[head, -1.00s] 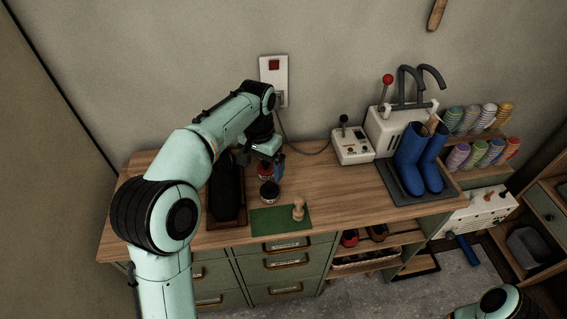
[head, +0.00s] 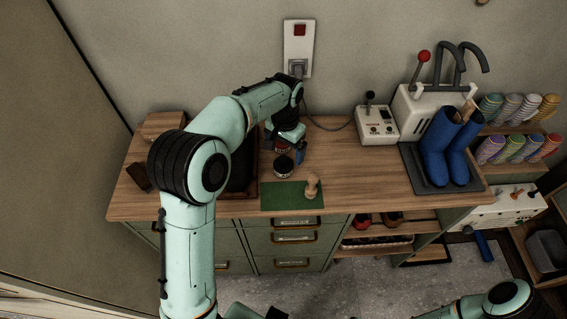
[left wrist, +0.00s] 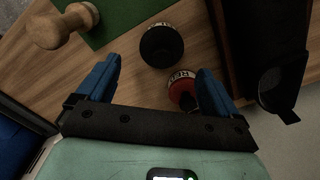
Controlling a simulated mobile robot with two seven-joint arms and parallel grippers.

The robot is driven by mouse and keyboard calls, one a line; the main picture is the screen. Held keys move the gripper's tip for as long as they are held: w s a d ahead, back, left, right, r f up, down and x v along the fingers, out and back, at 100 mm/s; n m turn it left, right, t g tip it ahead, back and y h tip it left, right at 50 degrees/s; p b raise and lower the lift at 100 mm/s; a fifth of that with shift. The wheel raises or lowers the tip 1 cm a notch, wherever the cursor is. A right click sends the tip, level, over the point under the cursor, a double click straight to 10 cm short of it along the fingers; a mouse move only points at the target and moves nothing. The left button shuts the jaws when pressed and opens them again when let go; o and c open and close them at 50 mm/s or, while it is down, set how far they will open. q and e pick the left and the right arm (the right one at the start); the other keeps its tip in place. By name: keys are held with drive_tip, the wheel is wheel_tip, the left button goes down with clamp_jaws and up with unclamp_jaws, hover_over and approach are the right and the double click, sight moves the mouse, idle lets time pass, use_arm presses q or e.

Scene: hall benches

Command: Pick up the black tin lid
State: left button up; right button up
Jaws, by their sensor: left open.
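A round black lid (head: 284,164) tops a small dark tin on the bench, just behind the green mat. The black lid also shows in the left wrist view (left wrist: 161,46), beyond my fingertips. A second tin with a red label (head: 282,146) stands behind it; in the left wrist view this red tin (left wrist: 182,88) is by my right-hand finger. My left gripper (head: 292,150) is low over the bench, by the tins. Its blue fingers (left wrist: 159,65) are spread, with nothing held between them. My right gripper is out of view.
A wooden stamp-like piece (head: 312,187) stands on the green mat (head: 280,198). A dark tray (head: 246,190) is left of the tins. A white control box (head: 376,124) and blue boots (head: 448,145) stand to the right. Bare bench lies between mat and boots.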

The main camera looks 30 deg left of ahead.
sight(284, 157)
use_arm(q)
drive_tip(key=f, duration=0.3)
drive_tip(key=shift+s+a, duration=0.1)
drive_tip(key=shift+s, duration=0.15)
drive_tip(key=shift+f, duration=0.5)
drive_tip(key=c, duration=1.1)
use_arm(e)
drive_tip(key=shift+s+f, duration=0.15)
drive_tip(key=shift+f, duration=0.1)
use_arm(q)
drive_tip(key=shift+r, duration=0.1)
